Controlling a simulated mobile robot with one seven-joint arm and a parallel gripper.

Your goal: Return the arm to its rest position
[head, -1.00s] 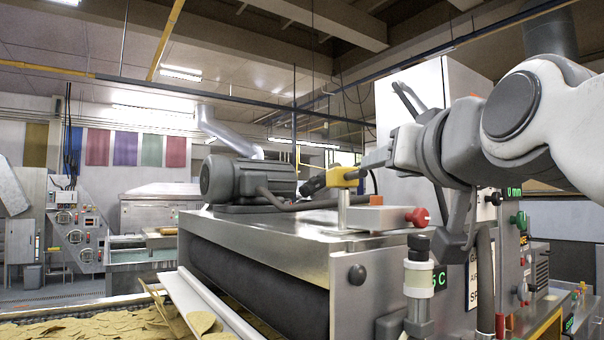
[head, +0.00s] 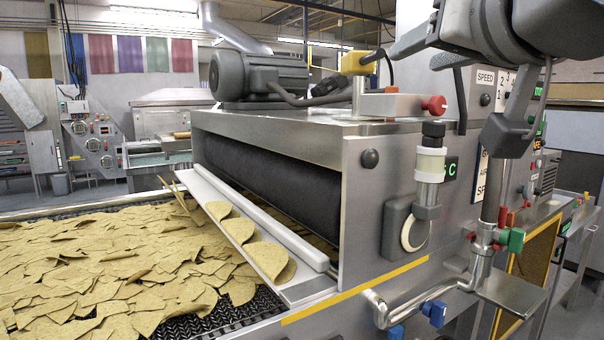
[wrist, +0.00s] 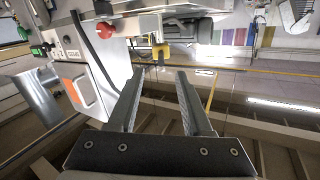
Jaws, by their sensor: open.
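My gripper (wrist: 160,72) shows in the wrist view with its two long grey fingers spread apart. Nothing is between them. In the head view my arm (head: 455,25) crosses the top right corner, in front of the upper part of the steel machine. Much of the arm is cut off by the frame edge. The wrist view looks out at a tilt, with the red knob (wrist: 105,30) and the yellow sensor (wrist: 160,50) beyond the fingertips.
The steel machine (head: 265,125) carries a grey motor (head: 260,75), a red knob (head: 434,105) and a yellow sensor (head: 357,62). A valve (head: 430,165) and pipes are on its side. Chips (head: 110,260) cover the conveyor at left. Several chips lie on the white ledge (head: 208,192).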

